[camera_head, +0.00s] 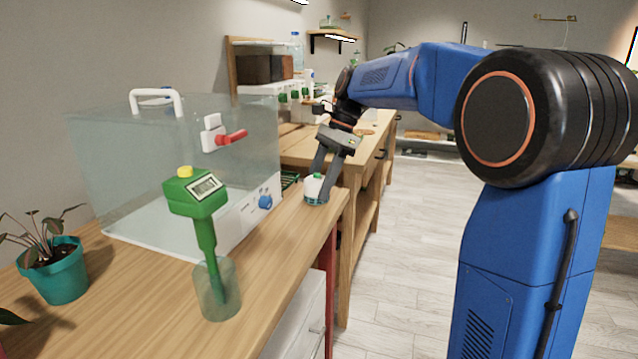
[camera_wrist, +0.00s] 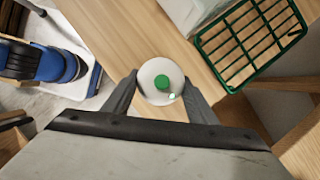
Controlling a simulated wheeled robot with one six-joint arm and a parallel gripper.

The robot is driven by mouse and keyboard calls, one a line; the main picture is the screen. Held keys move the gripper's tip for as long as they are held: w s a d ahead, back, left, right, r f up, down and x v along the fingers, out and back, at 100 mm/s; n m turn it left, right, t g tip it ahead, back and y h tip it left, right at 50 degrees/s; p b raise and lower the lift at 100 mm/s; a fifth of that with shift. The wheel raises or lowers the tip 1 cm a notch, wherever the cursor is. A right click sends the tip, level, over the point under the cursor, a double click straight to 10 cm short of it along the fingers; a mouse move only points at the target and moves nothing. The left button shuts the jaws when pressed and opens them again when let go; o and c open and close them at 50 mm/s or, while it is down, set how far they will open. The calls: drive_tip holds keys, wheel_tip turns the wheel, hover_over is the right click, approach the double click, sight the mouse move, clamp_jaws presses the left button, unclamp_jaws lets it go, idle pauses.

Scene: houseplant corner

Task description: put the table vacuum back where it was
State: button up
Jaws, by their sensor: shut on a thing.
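The table vacuum (camera_head: 315,186) is a small round device with a white top, a green knob and a darker teal lower part. It is at the far right corner of the near wooden table. My gripper (camera_head: 322,181) reaches down from above with its fingers on either side of it. In the wrist view, the vacuum's round white top (camera_wrist: 158,82) with its green knob sits between the two grey fingers (camera_wrist: 160,98), which are shut on it. It looks upright at the table surface; whether its base touches the wood cannot be told.
A clear chamber (camera_head: 180,160) with a white handle stands behind on the table. A green meter (camera_head: 197,190) stands in a clear cup (camera_head: 218,290), and a potted plant (camera_head: 58,272) is at left. A green wire rack (camera_wrist: 250,40) lies close to the vacuum. The table's right edge is near.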

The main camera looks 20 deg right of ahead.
drive_tip(key=o, duration=1.4)
drive_tip(key=shift+f, duration=0.1)
drive_tip(key=v, duration=1.2)
drive_tip(key=s+f+n+t+h, duration=0.1)
drive_tip(key=s+f+n+t, duration=0.1)
drive_tip(key=s+f+n, duration=0.3)
drive_tip(key=s+d+f+n+t+h, duration=0.1)
drive_tip(key=s+f+n, duration=0.4)
drive_tip(key=s+f, duration=0.7)
drive_tip(key=s+d+f+n+t+h, duration=0.1)
drive_tip(key=s+f+n, duration=0.5)
drive_tip(key=s, duration=1.1)
drive_tip(key=shift+s+f+t+h, duration=0.15)
drive_tip(key=shift+f+t+h, duration=0.25)
drive_tip(key=shift+f, duration=0.3)
drive_tip(key=shift+s+f+t+h, duration=0.1)
drive_tip(key=shift+f+t+h, duration=0.3)
drive_tip(key=shift+f, duration=0.25)
